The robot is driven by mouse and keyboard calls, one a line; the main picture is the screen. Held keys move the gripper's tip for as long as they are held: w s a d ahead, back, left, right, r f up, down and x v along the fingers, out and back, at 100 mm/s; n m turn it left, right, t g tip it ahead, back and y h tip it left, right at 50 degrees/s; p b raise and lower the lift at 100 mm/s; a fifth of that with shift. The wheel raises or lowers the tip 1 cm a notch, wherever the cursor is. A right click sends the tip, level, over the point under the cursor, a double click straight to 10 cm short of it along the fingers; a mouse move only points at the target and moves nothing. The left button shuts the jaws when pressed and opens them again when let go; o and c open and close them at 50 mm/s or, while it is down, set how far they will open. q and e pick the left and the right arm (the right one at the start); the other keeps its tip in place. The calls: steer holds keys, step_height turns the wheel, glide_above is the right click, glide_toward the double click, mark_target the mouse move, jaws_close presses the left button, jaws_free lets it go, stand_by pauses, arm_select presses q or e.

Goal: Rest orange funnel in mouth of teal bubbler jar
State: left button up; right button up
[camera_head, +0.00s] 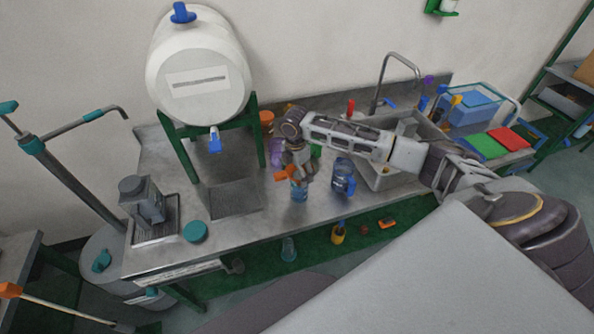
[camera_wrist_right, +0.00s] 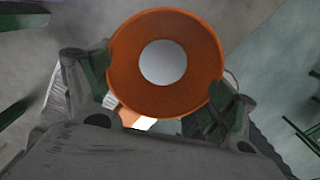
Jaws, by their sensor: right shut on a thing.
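My right gripper (camera_head: 297,169) is shut on the orange funnel (camera_head: 285,174), above the front part of the steel counter. In the right wrist view the funnel (camera_wrist_right: 122,50) shows as a round orange rim with a pale round middle, between the two fingers of the gripper (camera_wrist_right: 162,95). A small teal-blue jar (camera_head: 299,193), which looks like the bubbler jar, stands on the counter just below the gripper and funnel. Its mouth is mostly hidden by them, so I cannot tell whether the funnel touches it. My left gripper is not in view.
A blue jug (camera_head: 342,182) stands close on the right of the jar. The sink (camera_head: 408,135) is behind it. A white barrel (camera_head: 200,70) on a green stand rises at the left. A teal lid (camera_head: 196,231) lies at the front left. Purple and green items stand behind the gripper.

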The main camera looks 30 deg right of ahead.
steer(key=shift+f, duration=0.65)
steer(key=o, duration=0.8)
steer(key=shift+r, duration=0.6)
steer(key=r, duration=1)
steer(key=shift+a+r, duration=0.2)
steer(key=shift+r, duration=0.2)
